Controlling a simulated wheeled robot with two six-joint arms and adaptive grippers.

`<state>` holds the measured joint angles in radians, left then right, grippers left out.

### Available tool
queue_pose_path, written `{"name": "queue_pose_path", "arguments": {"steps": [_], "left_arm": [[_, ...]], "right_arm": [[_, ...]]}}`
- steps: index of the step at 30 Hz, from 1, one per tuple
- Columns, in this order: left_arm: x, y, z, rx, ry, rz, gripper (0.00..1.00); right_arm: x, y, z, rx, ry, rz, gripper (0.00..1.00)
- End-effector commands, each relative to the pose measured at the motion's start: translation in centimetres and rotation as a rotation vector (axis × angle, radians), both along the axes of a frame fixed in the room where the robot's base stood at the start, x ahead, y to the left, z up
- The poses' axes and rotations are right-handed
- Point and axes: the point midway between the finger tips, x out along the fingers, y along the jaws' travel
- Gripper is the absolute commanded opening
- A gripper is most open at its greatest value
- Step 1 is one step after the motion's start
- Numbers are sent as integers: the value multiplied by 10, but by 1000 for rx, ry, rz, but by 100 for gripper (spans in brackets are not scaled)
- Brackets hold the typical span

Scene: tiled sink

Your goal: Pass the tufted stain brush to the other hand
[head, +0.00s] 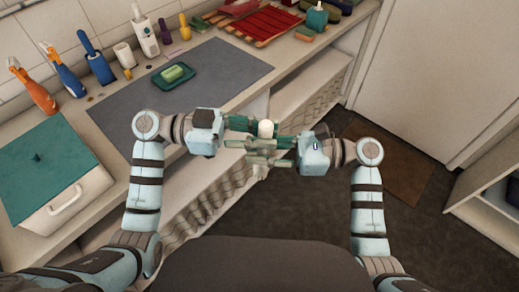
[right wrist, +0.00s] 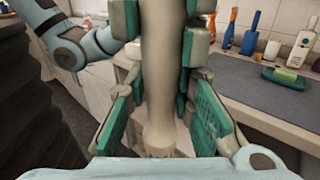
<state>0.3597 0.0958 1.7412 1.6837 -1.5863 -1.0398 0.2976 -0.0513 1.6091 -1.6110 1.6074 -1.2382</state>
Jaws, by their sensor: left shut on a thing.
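The tufted stain brush (head: 266,128) is held in the air in front of the counter, with a pale rounded end showing between my grippers. My left gripper (head: 256,134) is shut on it. In the right wrist view the brush (right wrist: 163,75) is a beige upright shaft, with the left gripper's green pads (right wrist: 160,38) against both sides higher up. My right gripper (head: 273,150) comes from the right. Its fingers (right wrist: 162,122) stand open on either side of the brush's lower part, with gaps. The bristles cannot be made out.
The counter behind holds a grey mat (head: 212,75), a green soap dish (head: 173,76), several bottles and brushes along the wall, and a red rack (head: 265,25). A white bin with a teal lid (head: 45,165) stands at left. Open floor lies to the right.

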Motion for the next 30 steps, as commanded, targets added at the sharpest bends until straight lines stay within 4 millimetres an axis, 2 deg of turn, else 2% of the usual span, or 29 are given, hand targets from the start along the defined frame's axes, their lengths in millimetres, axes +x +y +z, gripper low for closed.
{"name": "queue_pose_path", "arguments": {"steps": [4, 5, 9, 20, 23, 30], "left_arm": [[3, 0, 0, 2, -3, 10, 0], [3, 0, 0, 2, -3, 11, 21], [3, 1, 0, 3, -3, 10, 43], [2, 5, -1, 3, -2, 8, 43], [3, 22, -1, 7, -1, 9, 43], [5, 88, -1, 8, 1, 11, 43]], "right_arm": [[-2, 0, 0, 2, 0, 9, 0], [-3, 0, 0, 2, -1, 10, 0], [-2, 0, 0, 1, -1, 9, 0], [-2, 0, 0, 1, 0, 7, 0], [-2, 0, 0, 1, 0, 7, 0], [-2, 0, 0, 1, 0, 6, 0]]}}
